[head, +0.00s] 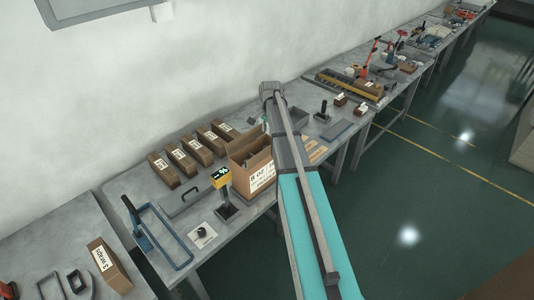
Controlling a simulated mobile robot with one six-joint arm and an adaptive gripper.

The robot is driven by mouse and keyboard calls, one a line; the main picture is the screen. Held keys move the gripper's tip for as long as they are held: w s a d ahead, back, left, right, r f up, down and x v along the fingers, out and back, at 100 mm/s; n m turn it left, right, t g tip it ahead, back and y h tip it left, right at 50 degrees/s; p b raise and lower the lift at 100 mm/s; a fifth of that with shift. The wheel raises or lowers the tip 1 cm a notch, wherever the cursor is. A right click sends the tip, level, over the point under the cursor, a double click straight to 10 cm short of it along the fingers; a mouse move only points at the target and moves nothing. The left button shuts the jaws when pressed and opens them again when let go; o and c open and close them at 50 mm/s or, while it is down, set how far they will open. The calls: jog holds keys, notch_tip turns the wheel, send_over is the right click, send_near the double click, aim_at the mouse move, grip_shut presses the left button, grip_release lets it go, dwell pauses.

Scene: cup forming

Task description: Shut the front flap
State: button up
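An open brown carton (241,174) stands on the grey workbench in the middle of the head view. White labels with dark print are on its near side. A raised flap (244,139) shows at its back left, and part of the top looks open. I cannot make out which piece is the front flap or how it lies. My arm crosses in front of the carton's right part and hides it. The arm's far end is above and behind the carton. My gripper's fingers cannot be made out there.
Several closed brown boxes (181,163) stand in a row left of the carton. A blue frame (163,238) lies farther left. Green floor (420,200) is open at right.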

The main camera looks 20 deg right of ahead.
aim_at(267, 157)
jog(key=shift+w+a+f+b, duration=0.1)
jog(key=shift+w+f+b, duration=0.1)
jog(key=shift+f+b, duration=2.85)
jog(key=shift+w+a+f+b, duration=0.1)
jog(key=shift+w+f+b, duration=0.1)
jog(key=shift+f+b, duration=2.8)
jog(key=shift+f, duration=0.15)
grip_shut()
